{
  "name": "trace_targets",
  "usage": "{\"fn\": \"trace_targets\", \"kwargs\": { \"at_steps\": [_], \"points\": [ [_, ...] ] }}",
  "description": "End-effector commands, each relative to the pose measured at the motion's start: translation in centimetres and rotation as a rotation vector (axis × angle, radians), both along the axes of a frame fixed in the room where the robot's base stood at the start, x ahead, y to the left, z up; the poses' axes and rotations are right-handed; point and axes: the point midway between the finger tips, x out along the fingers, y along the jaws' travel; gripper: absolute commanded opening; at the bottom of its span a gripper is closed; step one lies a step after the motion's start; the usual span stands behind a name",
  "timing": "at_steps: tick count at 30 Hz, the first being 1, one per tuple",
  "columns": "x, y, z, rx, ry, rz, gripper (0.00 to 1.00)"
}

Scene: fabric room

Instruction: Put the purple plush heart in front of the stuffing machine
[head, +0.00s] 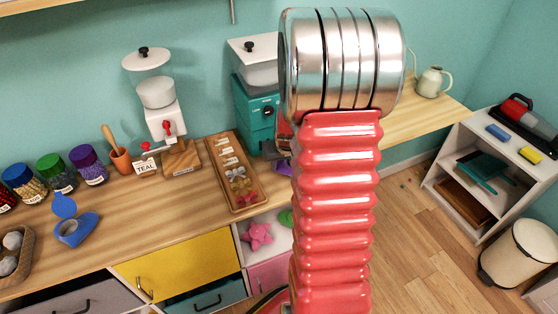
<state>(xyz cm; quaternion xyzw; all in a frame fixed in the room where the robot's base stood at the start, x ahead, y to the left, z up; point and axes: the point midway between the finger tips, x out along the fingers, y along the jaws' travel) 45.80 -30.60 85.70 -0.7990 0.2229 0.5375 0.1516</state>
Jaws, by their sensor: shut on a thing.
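My red ribbed arm with its silver joint fills the middle of the head view and hides most of my gripper (283,150). Only a dark edge of the gripper shows, left of the arm. A small purple patch, the purple plush heart (285,168), shows at the gripper; the rest of it is hidden. My gripper is shut on it, near the right end of the wooden tray. A teal machine with a white hopper (254,100) stands at the wall behind, partly covered by my arm. A white machine with a clear hopper (165,122) stands on a wooden base to its left.
A wooden tray (215,178) of small parts lies on the counter. A "TEAL" card (146,167), a brown cup (120,160), several lidded jars and a blue item (75,230) stand left. A pink plush star (257,234) sits on a shelf below. A bin (518,252) stands right.

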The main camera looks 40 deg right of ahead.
Motion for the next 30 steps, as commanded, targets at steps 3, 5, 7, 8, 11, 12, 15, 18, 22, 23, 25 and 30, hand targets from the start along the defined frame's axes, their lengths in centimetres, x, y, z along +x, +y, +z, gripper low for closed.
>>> {"fn": "trace_targets", "kwargs": {
  "at_steps": [3,5,7,8,11,12,15,18,22,23,25,30],
  "points": [
    [0.28,-0.85,0.02,0.000,-0.001,-0.005,0.22],
    [0.14,-0.90,-0.43,0.002,0.000,-0.008,0.22],
    [0.21,-0.78,-0.63,0.002,0.001,-0.006,0.22],
    [0.26,-0.70,-0.65,0.002,0.000,-0.004,0.22],
    [0.40,-0.51,-0.64,0.001,0.000,0.000,0.22],
    [0.42,-0.47,-0.64,0.002,0.000,0.002,0.22],
    [0.45,-0.38,-0.67,0.002,0.001,0.003,0.39],
    [0.48,-0.37,-0.65,0.001,0.000,0.004,0.46],
    [0.50,-0.37,-0.62,0.001,0.001,0.004,0.54],
    [0.51,-0.38,-0.62,0.001,0.001,0.004,0.54],
    [0.50,-0.37,-0.61,0.001,0.001,0.004,0.54],
    [0.50,-0.36,-0.53,0.000,0.000,0.004,0.54]
  ]
}}
